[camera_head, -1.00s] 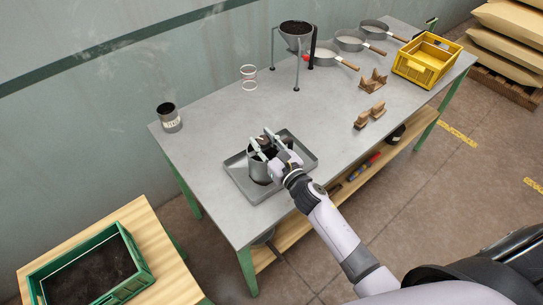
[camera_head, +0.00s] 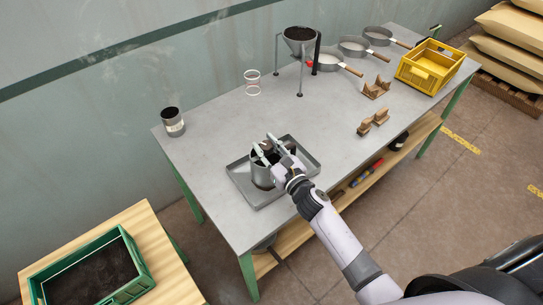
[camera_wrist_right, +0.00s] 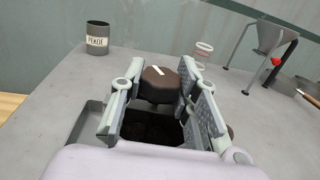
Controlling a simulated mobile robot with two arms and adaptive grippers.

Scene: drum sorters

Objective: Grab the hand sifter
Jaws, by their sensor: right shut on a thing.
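A grey cylindrical vessel (camera_head: 262,176), which seems to be the hand sifter, stands upright in a shallow grey tray (camera_head: 245,193) near the table's front edge. My right gripper (camera_head: 264,148) is over its top, shut on it. In the right wrist view the two fingers of the right gripper (camera_wrist_right: 153,92) stand either side of a dark brown faceted piece (camera_wrist_right: 159,84) with a white mark. Dark material (camera_wrist_right: 150,127) shows below it. The exact contact is hidden by the fingers. My left gripper is not in view.
A labelled dark can (camera_head: 173,122) stands at the left. A funnel stand (camera_head: 299,42), several long-handled pans (camera_head: 326,62), wooden blocks (camera_head: 376,88) and a yellow crate (camera_head: 428,70) are toward the back right. The table's middle is clear.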

